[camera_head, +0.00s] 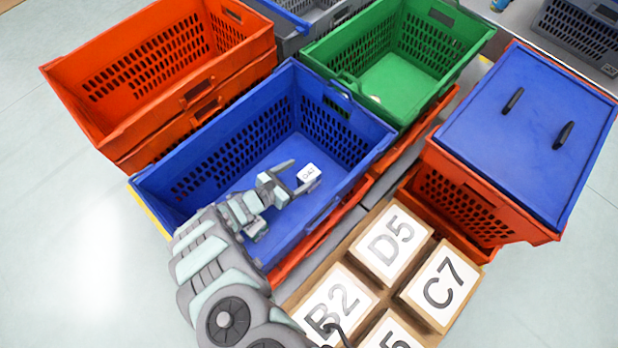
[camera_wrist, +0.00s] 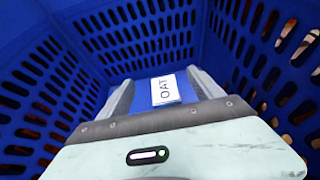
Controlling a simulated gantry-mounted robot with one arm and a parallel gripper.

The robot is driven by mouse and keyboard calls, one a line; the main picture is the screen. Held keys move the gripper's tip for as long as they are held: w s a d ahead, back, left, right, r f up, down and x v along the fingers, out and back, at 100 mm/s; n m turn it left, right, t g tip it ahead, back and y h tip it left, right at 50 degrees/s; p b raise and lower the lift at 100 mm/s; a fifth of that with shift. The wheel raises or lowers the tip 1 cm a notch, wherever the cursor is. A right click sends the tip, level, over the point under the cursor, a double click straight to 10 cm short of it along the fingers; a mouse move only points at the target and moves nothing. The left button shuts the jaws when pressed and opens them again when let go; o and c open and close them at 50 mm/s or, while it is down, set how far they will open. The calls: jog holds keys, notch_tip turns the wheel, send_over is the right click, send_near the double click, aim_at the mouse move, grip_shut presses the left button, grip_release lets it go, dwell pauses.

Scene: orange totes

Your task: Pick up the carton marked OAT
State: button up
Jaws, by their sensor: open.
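The carton marked OAT (camera_head: 308,175) is a small white-topped box inside the blue tote (camera_head: 171,172). My gripper (camera_head: 294,174) is open in that tote, with its fingers reaching toward the carton. In the wrist view, the carton (camera_wrist: 165,90) shows its OAT label between the two fingers of my gripper (camera_wrist: 160,88). I cannot tell whether either finger touches it. The lower part of the carton is hidden by my gripper's body in the wrist view.
The blue tote's perforated walls (camera_wrist: 150,40) surround my gripper closely. An orange tote (camera_head: 122,133) stands at left, a green tote (camera_head: 478,42) behind, and a blue-lidded orange tote (camera_head: 540,105) at right. Boxes marked D5 (camera_head: 392,240), B2 (camera_head: 335,304) and C7 (camera_head: 441,285) stand in front.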

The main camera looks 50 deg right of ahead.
jog(key=b, duration=0.3)
send_near(313, 171)
jog(key=d+f, duration=0.2)
jog(key=shift+w+d+f, duration=0.1)
jog(key=shift+d+f, duration=0.4)
jog(key=shift+d+f+b, duration=0.1)
jog(key=shift+d+b, duration=0.2)
jog(key=shift+d, duration=0.3)
jog(key=b+x, duration=0.3)
jog(key=x, duration=0.2)
jog(key=shift+d+f, duration=0.25)
jog(key=shift+d, duration=0.25)
jog(key=shift+r, duration=0.1)
grip_shut()
